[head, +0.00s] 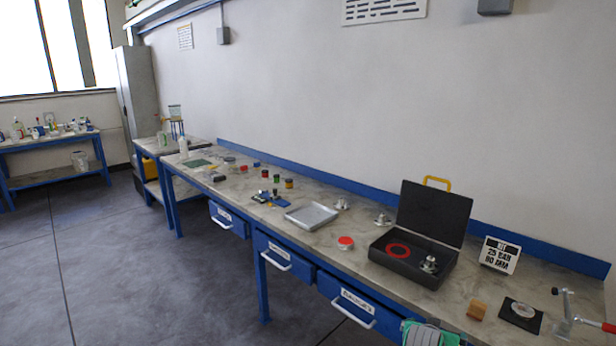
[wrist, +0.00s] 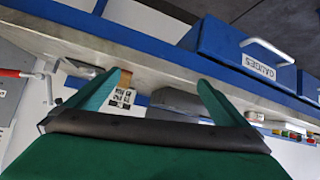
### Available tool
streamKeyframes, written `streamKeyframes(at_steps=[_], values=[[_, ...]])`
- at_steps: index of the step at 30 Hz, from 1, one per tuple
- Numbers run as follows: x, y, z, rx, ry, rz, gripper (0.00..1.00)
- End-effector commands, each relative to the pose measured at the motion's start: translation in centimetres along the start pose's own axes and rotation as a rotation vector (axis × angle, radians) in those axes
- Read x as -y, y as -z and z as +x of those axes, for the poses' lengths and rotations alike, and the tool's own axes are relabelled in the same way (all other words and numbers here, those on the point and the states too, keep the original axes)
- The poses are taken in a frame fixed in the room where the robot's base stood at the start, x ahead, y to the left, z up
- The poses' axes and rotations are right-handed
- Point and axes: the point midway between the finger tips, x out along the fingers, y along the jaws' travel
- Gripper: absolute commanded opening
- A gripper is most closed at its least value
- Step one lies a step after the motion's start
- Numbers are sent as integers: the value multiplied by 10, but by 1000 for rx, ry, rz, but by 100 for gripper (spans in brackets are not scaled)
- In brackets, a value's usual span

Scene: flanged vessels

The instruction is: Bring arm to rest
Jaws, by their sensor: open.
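My gripper (wrist: 158,80) shows in the wrist view with its two green fingers spread wide apart. Nothing is held between them; the bench edge and things on the bench show beyond. In the head view, a green and grey part of my arm shows at the bottom edge, in front of the bench (head: 330,240); the fingers cannot be made out there. The wrist view is tilted, with the blue drawer (wrist: 240,50) labelled GAUGES at upper right.
On the bench are an open black case (head: 395,262) with a red ring, a red-topped disc (head: 345,243), a grey tray (head: 311,217), a wooden block (head: 477,310), a sign (head: 500,255) and a red-handled clamp (head: 568,315). Drawer handles stick out. Floor (head: 150,270) at left is clear.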

Motion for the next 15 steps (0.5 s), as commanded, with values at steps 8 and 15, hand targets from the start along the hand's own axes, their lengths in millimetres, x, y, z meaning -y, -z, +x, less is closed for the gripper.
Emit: streamKeyframes(at_steps=[8,15], values=[[40,-111,-8,-63,60,-71,100],[64,-196,-37,-120,119,-118,100]])
